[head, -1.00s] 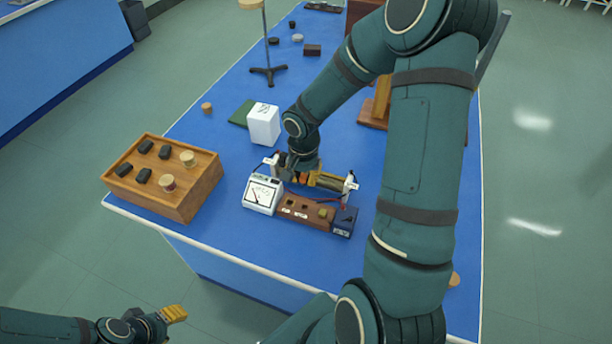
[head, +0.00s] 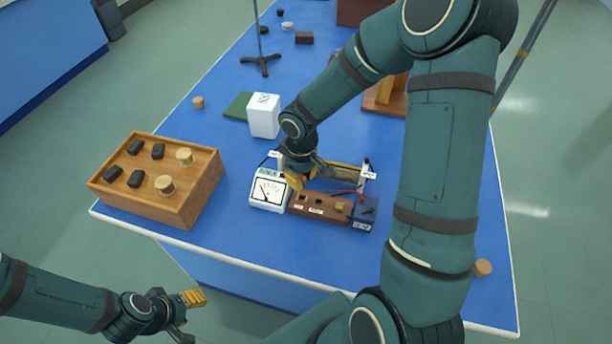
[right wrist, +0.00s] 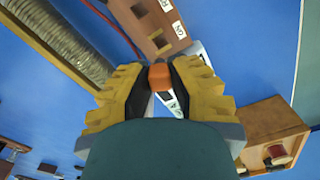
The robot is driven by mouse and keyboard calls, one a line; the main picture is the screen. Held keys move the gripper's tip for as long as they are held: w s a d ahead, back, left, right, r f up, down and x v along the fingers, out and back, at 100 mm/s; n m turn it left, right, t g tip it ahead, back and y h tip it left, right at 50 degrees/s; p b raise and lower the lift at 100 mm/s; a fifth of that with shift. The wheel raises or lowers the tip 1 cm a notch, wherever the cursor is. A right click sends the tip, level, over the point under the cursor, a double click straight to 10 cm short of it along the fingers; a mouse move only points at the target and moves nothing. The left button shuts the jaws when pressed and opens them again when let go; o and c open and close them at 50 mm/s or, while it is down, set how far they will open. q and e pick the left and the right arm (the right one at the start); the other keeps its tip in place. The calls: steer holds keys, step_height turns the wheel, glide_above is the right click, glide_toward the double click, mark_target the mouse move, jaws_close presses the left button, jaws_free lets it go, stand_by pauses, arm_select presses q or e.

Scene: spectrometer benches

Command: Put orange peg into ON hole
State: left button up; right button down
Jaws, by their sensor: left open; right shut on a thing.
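The orange peg (right wrist: 159,77) is between the two yellow-padded fingers of my right gripper (right wrist: 158,92). In the head view the right gripper (head: 297,180) is over the meter end of the brown hole block (head: 322,214). In the right wrist view the block (right wrist: 138,29) lies just past the peg, with square holes and white labels; one label beside the nearest hole appears to read ON. The peg looks apart from the block, though its height above it is hard to tell. My left gripper (head: 190,312) is open and empty, off the table's front left.
A white meter (head: 268,191) adjoins the block's left end, a dark blue box (head: 364,213) its right. A coil cylinder (right wrist: 62,38) lies behind the block. A wooden tray (head: 200,205) stands left, a white box (head: 264,116) behind.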

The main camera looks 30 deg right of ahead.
mark_target(302, 193)
steer(key=shift+f, duration=0.25)
steer(key=shift+f+b, duration=1.8)
steer(key=shift+f, duration=0.35)
steer(key=shift+f+b, duration=0.85)
steer(key=shift+f, duration=0.1)
steer(key=c, duration=0.9)
jaws_free()
steer(key=shift+r, duration=0.15)
step_height(302, 193, up, 12)
steer(key=shift+f, duration=0.1)
